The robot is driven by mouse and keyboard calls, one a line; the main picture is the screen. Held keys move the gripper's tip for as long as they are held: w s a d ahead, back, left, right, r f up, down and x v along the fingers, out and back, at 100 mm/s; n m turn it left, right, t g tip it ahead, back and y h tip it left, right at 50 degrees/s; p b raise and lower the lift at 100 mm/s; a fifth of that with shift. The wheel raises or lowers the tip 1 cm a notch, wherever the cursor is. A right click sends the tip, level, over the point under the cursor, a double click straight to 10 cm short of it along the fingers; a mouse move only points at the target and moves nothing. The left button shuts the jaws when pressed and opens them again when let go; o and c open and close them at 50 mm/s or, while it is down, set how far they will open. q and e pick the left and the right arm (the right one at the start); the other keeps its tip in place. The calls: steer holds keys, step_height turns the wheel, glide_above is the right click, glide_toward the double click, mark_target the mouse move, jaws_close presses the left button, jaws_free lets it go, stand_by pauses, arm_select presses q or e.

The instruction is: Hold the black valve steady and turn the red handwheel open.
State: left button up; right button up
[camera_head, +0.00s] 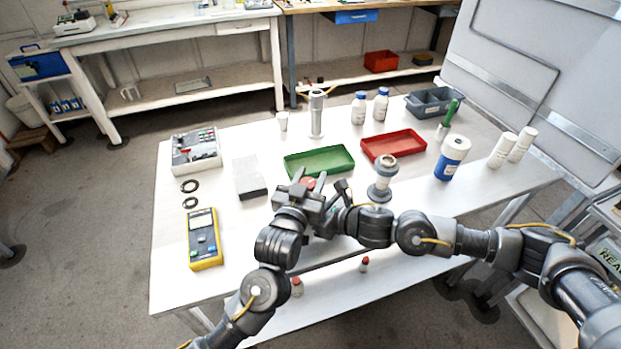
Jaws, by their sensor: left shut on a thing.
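The red handwheel (308,183) shows as a small red patch between the grippers, near the table's middle. The black valve under it is mostly hidden by the grippers and is hard to tell from their dark parts. My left gripper (299,189) comes in from the lower left and is shut on the valve. My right gripper (338,193) comes in from the right, close beside the handwheel. Its fingers are dark and partly overlap the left gripper, so I cannot tell whether they are open or touch the wheel.
A green tray (319,173) lies just behind the grippers, with a red tray (393,158) to its right. A metal fitting (382,180) stands close behind my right wrist. A grey-black block (249,191) and a yellow multimeter (205,262) lie left.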

arm_select(q)
steer(key=o, duration=1)
steer(key=shift+s, duration=0.15)
steer(key=v, duration=1.1)
steer(key=shift+s+a, duration=0.15)
steer(key=shift+s, duration=0.25)
